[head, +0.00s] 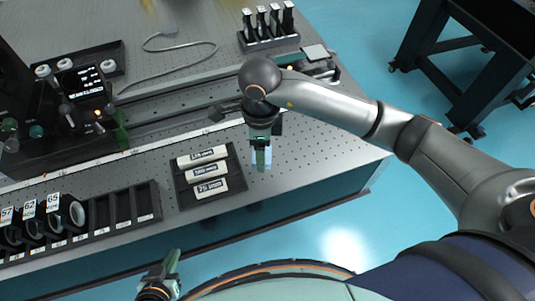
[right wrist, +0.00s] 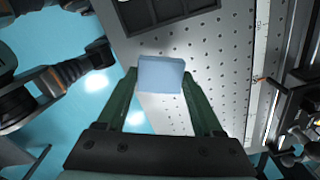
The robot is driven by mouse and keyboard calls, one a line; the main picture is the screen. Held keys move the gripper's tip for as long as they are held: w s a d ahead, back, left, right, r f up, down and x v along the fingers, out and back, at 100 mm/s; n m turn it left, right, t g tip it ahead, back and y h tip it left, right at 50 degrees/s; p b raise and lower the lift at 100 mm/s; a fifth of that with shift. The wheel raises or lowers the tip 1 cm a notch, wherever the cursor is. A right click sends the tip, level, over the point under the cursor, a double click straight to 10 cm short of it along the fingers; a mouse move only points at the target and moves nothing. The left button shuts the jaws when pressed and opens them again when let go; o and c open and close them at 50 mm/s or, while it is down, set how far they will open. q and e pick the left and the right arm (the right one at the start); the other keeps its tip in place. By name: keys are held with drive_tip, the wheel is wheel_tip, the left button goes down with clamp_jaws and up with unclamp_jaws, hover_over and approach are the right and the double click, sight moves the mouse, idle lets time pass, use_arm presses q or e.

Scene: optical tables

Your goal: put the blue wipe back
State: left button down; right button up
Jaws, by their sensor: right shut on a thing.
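The blue wipe (right wrist: 160,74) is a small pale-blue piece held between the two green fingers of my right gripper (right wrist: 160,82) in the right wrist view. In the head view the right gripper (head: 262,160) points down over the front part of the optical table, right of a black tray, and a pale edge of the wipe (head: 268,158) shows beside its finger. I cannot tell whether the wipe touches the table. My left gripper (head: 170,268) is low in the head view, off the table's front edge; its finger gap is not clear.
The black tray (head: 240,168) holds three white labelled pieces. A slotted black rack (head: 150,204) at left holds several numbered rings, with empty slots. A black holder (head: 268,42) with several upright tools stands at the back. Bare perforated tabletop (head: 325,155) lies right of the right gripper.

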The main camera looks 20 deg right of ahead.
sight(267, 151)
drive_tip(key=f, duration=0.1)
drive_tip(key=w+d+f, duration=0.1)
drive_tip(key=shift+w+d+f, duration=0.1)
drive_tip(key=shift+d+f, duration=0.2)
wheel_tip(267, 151, down, 3)
drive_tip(key=shift+w+f+p, duration=0.1)
drive_tip(key=shift+p, duration=0.25)
drive_tip(key=shift+f, duration=0.2)
drive_tip(key=o, duration=1.2)
drive_tip(key=shift+r, duration=0.2)
